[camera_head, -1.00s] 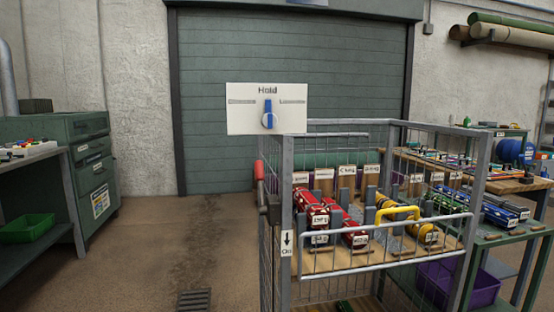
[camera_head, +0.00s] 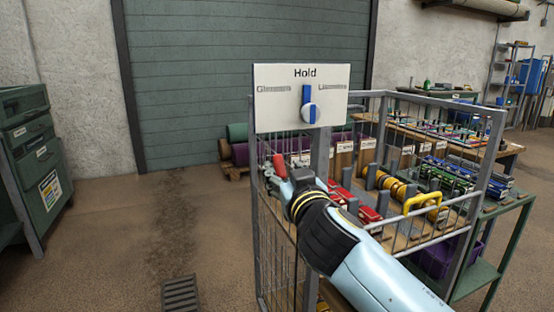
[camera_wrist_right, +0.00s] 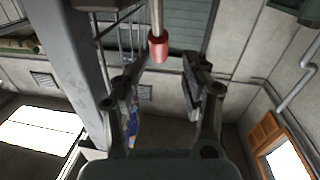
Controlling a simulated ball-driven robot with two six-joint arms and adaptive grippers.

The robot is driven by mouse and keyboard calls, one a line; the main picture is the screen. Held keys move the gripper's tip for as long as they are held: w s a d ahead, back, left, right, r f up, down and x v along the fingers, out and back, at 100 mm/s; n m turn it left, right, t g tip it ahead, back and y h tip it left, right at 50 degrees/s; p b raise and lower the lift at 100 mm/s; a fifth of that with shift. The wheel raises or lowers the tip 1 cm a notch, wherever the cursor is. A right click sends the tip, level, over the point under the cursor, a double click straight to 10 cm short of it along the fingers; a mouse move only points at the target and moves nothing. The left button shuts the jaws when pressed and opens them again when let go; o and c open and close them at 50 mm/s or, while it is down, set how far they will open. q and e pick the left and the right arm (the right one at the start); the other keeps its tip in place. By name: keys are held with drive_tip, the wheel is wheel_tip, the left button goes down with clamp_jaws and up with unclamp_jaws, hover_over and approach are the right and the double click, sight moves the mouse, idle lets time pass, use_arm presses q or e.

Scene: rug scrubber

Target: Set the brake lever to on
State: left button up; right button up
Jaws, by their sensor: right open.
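The brake lever has a red grip (camera_head: 279,166) at the left front corner post of the wire cage trolley. In the right wrist view its red end (camera_wrist_right: 158,47) on a metal rod shows just past and between my fingertips. My right gripper (camera_wrist_right: 162,74) is open, with a finger on either side and nothing between the pads that I can make out. In the head view my right gripper (camera_head: 286,182) is close to the red grip, and partly covers the lever. Whether they touch is unclear. My left gripper is not in view.
A workbench is behind right, green drawers (camera_head: 35,170) left. The floor left of the trolley is clear.

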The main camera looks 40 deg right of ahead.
sight(280, 164)
drive_tip(key=x, duration=0.6)
drive_tip(key=shift+w+d, duration=0.2)
drive_tip(key=shift+w, duration=0.15)
drive_tip(key=shift+c, duration=0.4)
clamp_jaws()
